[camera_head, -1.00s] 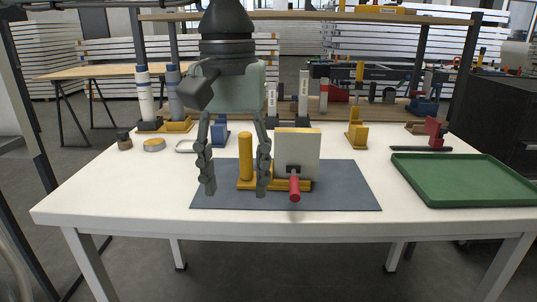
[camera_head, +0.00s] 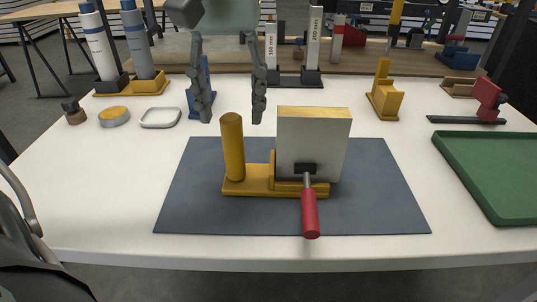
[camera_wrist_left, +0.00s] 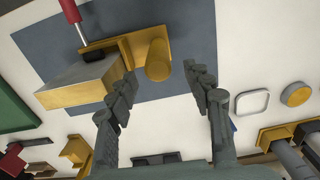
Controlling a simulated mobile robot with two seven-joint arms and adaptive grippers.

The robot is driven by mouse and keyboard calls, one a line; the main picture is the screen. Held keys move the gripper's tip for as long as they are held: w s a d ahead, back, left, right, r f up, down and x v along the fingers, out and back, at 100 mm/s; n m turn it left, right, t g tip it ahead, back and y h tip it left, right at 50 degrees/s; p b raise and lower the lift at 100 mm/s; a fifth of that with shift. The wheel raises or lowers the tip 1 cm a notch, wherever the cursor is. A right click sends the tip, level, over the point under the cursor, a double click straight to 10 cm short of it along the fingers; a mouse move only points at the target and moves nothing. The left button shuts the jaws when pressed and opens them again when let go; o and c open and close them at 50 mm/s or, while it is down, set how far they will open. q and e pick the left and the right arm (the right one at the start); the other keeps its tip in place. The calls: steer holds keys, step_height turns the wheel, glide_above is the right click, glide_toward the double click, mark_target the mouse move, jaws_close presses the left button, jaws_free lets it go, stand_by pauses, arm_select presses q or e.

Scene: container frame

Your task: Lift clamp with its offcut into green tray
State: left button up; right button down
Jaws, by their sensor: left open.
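A yellow clamp (camera_head: 247,181) with an upright round post and a red-handled screw (camera_head: 310,207) stands on the dark mat (camera_head: 385,205). A pale block, the offcut (camera_head: 312,147), sits upright in it against the screw pad. My left gripper (camera_head: 232,115) is open and empty, above and behind the post in the head view. In the left wrist view the post (camera_wrist_left: 158,62) shows beyond and between the open fingers (camera_wrist_left: 165,105), and the offcut (camera_wrist_left: 78,88) lies left of them. The green tray (camera_head: 500,170) is at the right of the table, empty where visible. My right gripper is not in view.
A red and black clamp (camera_head: 487,105) lies behind the tray. A yellow stand (camera_head: 385,95), a blue stand (camera_head: 201,90) and labelled posts (camera_head: 314,45) are at the back. White table is bare between mat and tray.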

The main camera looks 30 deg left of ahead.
mark_target(234, 144)
arm_select(q)
steer(key=f, duration=0.7)
steer(key=shift+s+d, duration=0.15)
steer(key=shift+s, duration=0.05)
jaws_close()
steer(key=shift+r, duration=0.1)
